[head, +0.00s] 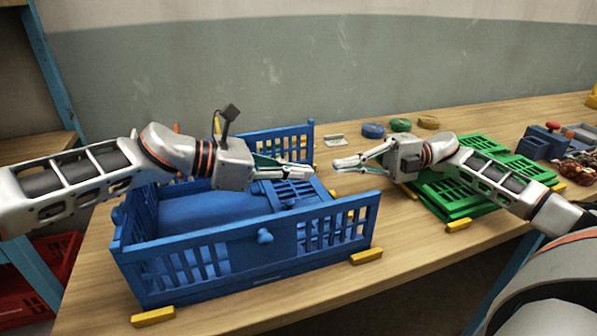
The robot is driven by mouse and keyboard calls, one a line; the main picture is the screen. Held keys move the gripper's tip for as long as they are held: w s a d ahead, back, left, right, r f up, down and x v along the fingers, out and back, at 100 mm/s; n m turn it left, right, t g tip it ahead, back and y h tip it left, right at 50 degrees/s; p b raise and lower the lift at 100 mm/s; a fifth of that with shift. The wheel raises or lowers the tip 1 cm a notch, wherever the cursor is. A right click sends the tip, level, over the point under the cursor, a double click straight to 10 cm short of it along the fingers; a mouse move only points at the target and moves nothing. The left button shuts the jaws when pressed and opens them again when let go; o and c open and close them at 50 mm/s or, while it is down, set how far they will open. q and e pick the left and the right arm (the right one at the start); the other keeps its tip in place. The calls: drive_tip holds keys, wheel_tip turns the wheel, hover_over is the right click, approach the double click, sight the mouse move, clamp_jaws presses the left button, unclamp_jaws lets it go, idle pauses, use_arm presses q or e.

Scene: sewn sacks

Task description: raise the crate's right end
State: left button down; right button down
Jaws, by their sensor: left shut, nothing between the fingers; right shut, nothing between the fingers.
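The blue crate (205,268) stands on the wooden table with its front and back walls upright. A blue sack-like bundle (215,208) lies inside it. At the right end, a slatted blue panel (292,192) appears to lie low inside the crate; no upright wall shows there. My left gripper (309,170) is shut and empty above that panel, its arm reaching across the crate. My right gripper (338,164) is shut and empty, just outside the crate's right end, with its fingertips pointing left towards my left gripper. My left arm hides part of the crate's back and left side.
A green folded crate (452,200) lies to the right, partly under my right arm. Yellow blocks (366,256) sit at the crates' corners. Blue, green and yellow rolls (400,125) lie behind. A blue box (541,143) stands far right. Bare table lies between the crates.

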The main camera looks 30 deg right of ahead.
idle(0.4)
drive_tip(key=c, duration=2.3)
unclamp_jaws()
